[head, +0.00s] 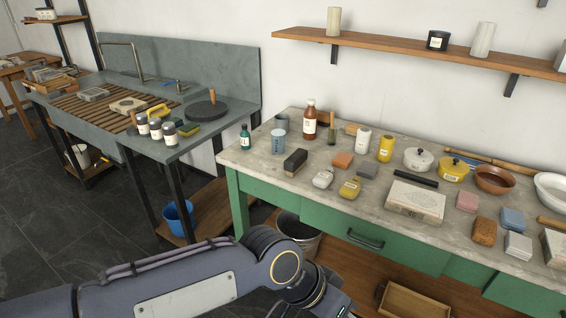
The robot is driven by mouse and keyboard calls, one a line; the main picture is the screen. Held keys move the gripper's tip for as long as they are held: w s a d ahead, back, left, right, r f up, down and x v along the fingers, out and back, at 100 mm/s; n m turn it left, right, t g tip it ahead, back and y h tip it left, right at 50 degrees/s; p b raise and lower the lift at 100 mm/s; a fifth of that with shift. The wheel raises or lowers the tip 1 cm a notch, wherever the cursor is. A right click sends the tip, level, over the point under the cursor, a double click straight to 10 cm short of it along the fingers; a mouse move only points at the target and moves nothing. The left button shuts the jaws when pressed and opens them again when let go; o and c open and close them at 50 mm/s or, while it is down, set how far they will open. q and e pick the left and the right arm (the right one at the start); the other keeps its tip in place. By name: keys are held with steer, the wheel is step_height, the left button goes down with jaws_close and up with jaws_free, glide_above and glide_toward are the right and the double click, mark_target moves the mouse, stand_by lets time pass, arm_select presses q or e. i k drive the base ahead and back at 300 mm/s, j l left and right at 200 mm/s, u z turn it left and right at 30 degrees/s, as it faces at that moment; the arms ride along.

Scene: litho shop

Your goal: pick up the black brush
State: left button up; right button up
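A black block-shaped brush (295,161), with a brownish side, lies on the grey top of the green table (262,157), near its left end. A thin black bar (415,180) lies farther right on the same table. My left arm comes in from the left along the bottom. My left gripper (341,306) is at the bottom edge, in front of and below the table top, well apart from the brush. It is partly cut off, and its fingers cannot be made out. My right gripper is out of view.
Near the brush stand a clear beaker (278,141), a green bottle (245,138) and a brown bottle (310,121). A white container (323,179) and an orange block (343,159) lie to its right. A grey bucket (297,236) stands below the table.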

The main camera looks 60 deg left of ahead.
mark_target(295, 163)
steer(key=u, duration=1.75)
